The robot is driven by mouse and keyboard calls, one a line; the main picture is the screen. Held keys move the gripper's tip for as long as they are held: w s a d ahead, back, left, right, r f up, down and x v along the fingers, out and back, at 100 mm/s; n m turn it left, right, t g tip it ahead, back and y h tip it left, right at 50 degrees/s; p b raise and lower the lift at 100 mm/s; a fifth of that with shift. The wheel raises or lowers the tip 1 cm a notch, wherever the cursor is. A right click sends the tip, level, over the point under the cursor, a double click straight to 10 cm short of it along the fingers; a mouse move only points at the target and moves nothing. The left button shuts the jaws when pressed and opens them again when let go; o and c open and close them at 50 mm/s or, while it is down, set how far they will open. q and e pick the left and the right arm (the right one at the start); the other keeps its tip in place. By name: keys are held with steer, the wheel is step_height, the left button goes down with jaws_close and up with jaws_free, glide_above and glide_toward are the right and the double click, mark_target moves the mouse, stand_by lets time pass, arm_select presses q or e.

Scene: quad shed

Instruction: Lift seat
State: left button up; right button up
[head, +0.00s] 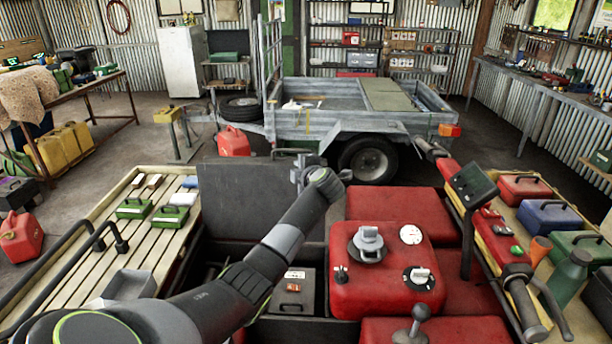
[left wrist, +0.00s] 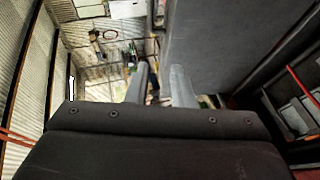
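The seat (head: 252,198) of the quad stands raised as a dark grey panel, its broad flat side towards me. Below it lies an open dark bay with a grey box with a handle (head: 292,291). My left gripper (head: 306,174) is at the upper right edge of the raised seat. In the left wrist view the seat (left wrist: 235,55) fills the upper right, close beside the fingers. The left fingers (left wrist: 160,88) are apart with background showing between them; I cannot tell whether one touches the seat. My right gripper is not in view.
The red tank (head: 385,265) with cap and knobs is right of the bay. Handlebars (head: 490,235) cross at right. A slatted rack (head: 120,240) with green boxes is at left, another rack with boxes (head: 545,215) at right. A trailer (head: 340,122) stands behind.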

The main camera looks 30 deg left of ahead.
arm_select(q)
steer(key=shift+b+v, duration=0.5)
steer(key=shift+v, duration=2.2)
steer(key=shift+c, duration=0.2)
